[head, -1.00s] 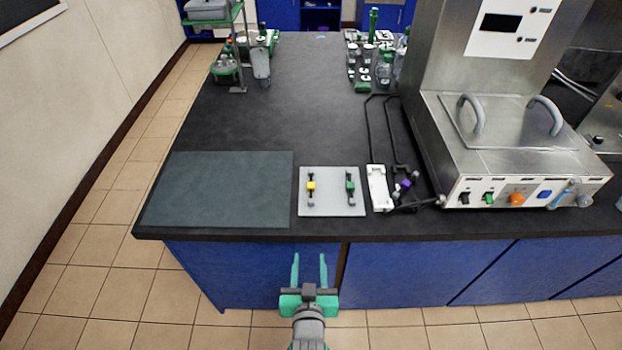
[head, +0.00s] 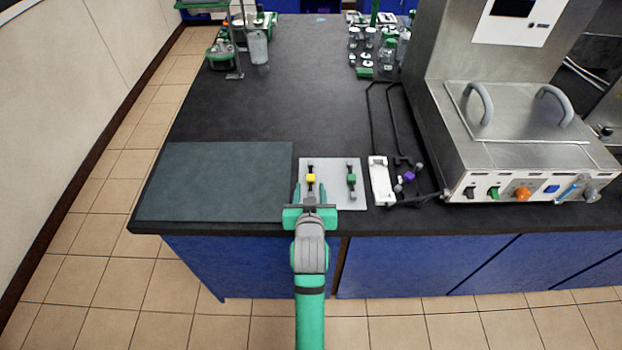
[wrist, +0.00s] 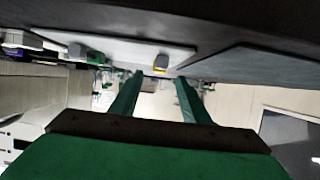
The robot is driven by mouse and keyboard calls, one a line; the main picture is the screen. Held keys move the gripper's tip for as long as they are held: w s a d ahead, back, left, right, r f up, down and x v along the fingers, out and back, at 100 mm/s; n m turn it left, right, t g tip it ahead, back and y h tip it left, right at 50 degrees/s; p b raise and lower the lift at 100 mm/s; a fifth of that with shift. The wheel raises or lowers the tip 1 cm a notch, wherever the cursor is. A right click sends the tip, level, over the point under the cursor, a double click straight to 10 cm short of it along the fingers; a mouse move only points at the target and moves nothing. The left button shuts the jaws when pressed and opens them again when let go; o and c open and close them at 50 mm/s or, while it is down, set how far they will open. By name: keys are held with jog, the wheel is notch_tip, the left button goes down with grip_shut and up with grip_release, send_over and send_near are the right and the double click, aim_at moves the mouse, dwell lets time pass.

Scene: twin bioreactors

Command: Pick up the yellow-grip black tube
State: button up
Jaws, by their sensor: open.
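The yellow-grip black tube (head: 311,179) lies on a light grey plate (head: 335,204) near the front edge of the bench, its yellow grip at the middle. In the wrist view its yellow grip (wrist: 161,69) shows beyond the fingers. My gripper (head: 310,193) is open and empty. In the head view its two green fingers reach over the plate's front, one on each side of the tube's lower part; the body hides the tube's near end. I cannot tell the exact height of the fingers.
A green-grip black tube (head: 351,180) lies to the right on the same plate. Further right are a white holder (head: 380,182), a purple-grip piece (head: 408,176) with black tubing, and a steel machine (head: 520,150). A dark mat (head: 215,180) lies left, clear.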

aim_at(311, 180)
jog(key=shift+x, duration=2.8)
grip_shut()
